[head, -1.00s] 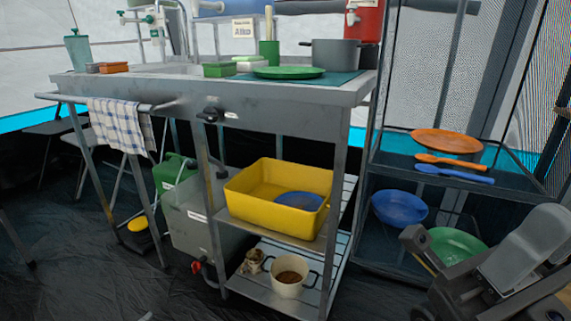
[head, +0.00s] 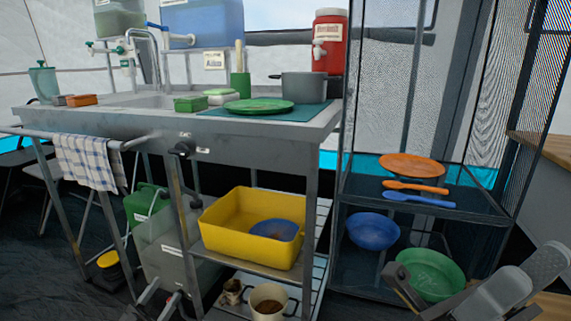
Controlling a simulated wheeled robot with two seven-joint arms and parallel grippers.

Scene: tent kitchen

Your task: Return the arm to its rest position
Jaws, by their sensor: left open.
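My left gripper (head: 160,296) shows at the bottom edge of the head view, only its two fingertips in sight. The tips are apart with nothing seen between them. They are in front of the grey water container (head: 172,245) under the sink. The rest of the left arm is below the picture. My right arm (head: 500,295) shows at the bottom right, in front of the dark shelf rack. A dark, finger-like part (head: 405,285) at its left end is near the green bowl (head: 430,272); whether the right jaws are open or shut cannot be made out.
The steel sink unit (head: 250,150) fills the middle, with a yellow tub (head: 235,245) and pots on its lower shelves. The shelf rack (head: 470,205) holds an orange plate (head: 412,165), utensils and a blue bowl (head: 372,230). A wooden-topped counter (head: 545,147) stands at the right.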

